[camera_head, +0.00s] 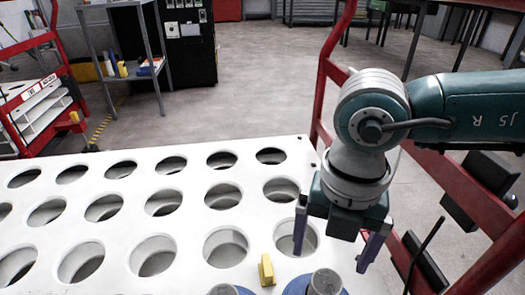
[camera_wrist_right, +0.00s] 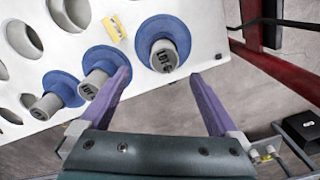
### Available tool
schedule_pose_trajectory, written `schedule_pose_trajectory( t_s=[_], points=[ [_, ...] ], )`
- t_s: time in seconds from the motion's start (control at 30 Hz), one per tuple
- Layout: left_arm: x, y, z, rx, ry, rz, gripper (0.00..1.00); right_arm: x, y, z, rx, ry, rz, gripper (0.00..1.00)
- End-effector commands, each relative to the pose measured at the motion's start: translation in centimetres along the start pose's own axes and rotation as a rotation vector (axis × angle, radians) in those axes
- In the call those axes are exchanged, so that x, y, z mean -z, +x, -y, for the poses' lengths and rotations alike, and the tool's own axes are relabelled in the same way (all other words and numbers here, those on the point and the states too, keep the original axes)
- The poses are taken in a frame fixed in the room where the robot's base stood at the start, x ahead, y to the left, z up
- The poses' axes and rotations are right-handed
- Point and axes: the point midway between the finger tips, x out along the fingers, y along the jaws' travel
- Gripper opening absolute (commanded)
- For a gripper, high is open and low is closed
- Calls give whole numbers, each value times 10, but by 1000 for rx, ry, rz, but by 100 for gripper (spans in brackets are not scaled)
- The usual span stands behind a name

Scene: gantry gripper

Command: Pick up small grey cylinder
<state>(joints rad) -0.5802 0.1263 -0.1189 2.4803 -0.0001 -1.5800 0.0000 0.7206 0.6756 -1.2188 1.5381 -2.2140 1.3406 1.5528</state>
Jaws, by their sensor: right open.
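Several grey cylinders with blue round flanges stand along the near edge of the white panel. In the right wrist view the nearest grey cylinder (camera_wrist_right: 164,55) shows just beyond and between my fingertips, with dark marks on its end face. A second flanged cylinder (camera_wrist_right: 97,80) is beside my left-hand finger, and a third (camera_wrist_right: 46,104) is farther left. In the head view one grey cylinder (camera_head: 325,283) is cut off by the bottom edge. My right gripper (camera_head: 330,260) is open and empty above it, pointing down; its purple fingers also show in the wrist view (camera_wrist_right: 160,75). My left gripper is out of view.
The white panel (camera_head: 142,210) has rows of round holes. A small yellow block (camera_head: 266,270) is on it, left of the gripper. A red frame (camera_head: 326,75) rises behind my right arm. Open floor lies beyond.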

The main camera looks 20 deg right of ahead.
Motion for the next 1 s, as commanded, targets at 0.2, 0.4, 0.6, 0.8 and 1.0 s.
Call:
schedule_pose_trajectory(
  t_s=[0.2,0.4,0.6,0.8,1.0],
  points=[
    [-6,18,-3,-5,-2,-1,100,2,36,0,0,-2,-3,97],
    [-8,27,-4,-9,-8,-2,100,2,53,2,-3,-3,-4,97],
    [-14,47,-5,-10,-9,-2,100,3,87,5,-2,-3,-5,97],
    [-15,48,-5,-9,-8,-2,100,3,92,5,-5,-3,-5,97],
    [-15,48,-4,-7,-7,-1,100,3,91,5,-4,-3,-5,86]
  ],
)
